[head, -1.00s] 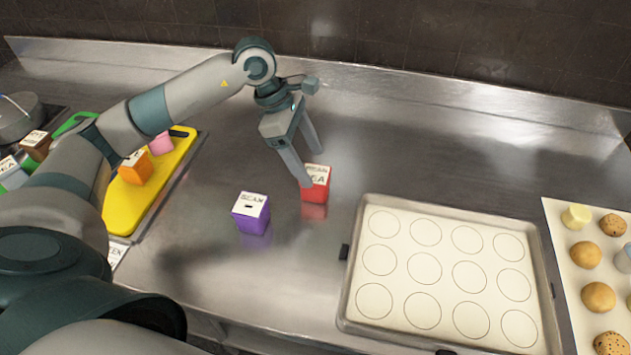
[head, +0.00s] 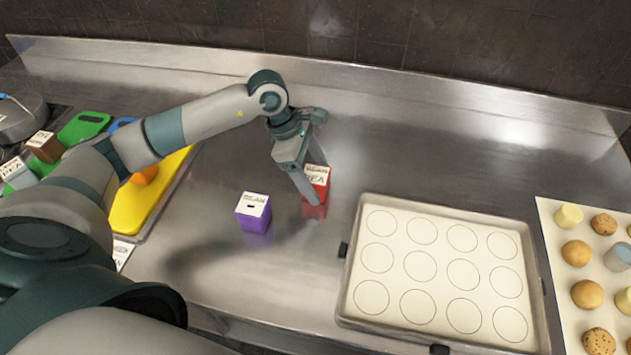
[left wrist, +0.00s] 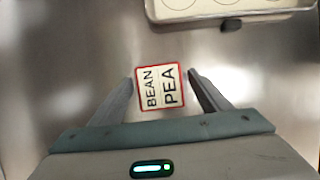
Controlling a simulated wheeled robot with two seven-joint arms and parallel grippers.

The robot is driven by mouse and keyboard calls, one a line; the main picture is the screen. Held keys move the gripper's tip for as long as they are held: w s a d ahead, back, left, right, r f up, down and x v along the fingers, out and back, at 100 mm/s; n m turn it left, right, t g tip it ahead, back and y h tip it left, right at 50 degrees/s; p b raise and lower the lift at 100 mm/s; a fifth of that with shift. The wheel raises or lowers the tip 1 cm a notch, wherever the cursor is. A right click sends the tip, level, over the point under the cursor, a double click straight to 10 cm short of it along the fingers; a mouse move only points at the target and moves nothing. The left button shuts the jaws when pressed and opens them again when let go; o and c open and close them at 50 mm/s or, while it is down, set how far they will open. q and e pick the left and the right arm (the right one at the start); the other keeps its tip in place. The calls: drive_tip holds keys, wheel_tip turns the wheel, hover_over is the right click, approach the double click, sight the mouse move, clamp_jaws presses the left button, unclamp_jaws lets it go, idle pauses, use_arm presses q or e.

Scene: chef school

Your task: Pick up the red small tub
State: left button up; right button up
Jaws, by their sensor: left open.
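The red small tub (head: 317,186) stands upright on the steel counter, left of the baking tray in the head view. Its white top label reads "BEAN" and "PEA" in the left wrist view (left wrist: 160,87). My left gripper (head: 318,184) is open, pointing down, with its fingers on either side of the tub. In the left wrist view the tub lies between the two fingertips, with a gap on each side. In the head view the near finger hides part of the tub's left side. My right gripper is not in view.
A purple tub (head: 253,213) stands close by, left of the red one. A baking tray (head: 349,282) with printed circles lies to the right. Beyond it is a mat of pastries (head: 560,250). A yellow board (head: 133,209) lies to the left. The counter behind the tub is clear.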

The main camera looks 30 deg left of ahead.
sight(320, 175)
use_arm(q)
drive_tip(key=c, duration=1.3)
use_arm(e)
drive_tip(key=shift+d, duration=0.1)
use_arm(q)
drive_tip(key=shift+r, duration=0.15)
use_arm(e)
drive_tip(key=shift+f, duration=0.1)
use_arm(q)
drive_tip(key=shift+w+r+b, duration=0.1)
drive_tip(key=shift+r+b, duration=0.4)
drive_tip(key=shift+r, duration=0.05)
wheel_tip(320, 175, up, 2)
drive_tip(key=shift+b, duration=0.65)
drive_tip(key=shift+s+d+r+b, duration=0.95)
drive_tip(key=shift+s+d+r, duration=1.05)
drive_tip(key=shift+s, duration=0.2)
drive_tip(key=shift+s+d+r+b, duration=0.95)
drive_tip(key=shift+s+d+r, duration=0.95)
drive_tip(key=shift+s, duration=0.3)
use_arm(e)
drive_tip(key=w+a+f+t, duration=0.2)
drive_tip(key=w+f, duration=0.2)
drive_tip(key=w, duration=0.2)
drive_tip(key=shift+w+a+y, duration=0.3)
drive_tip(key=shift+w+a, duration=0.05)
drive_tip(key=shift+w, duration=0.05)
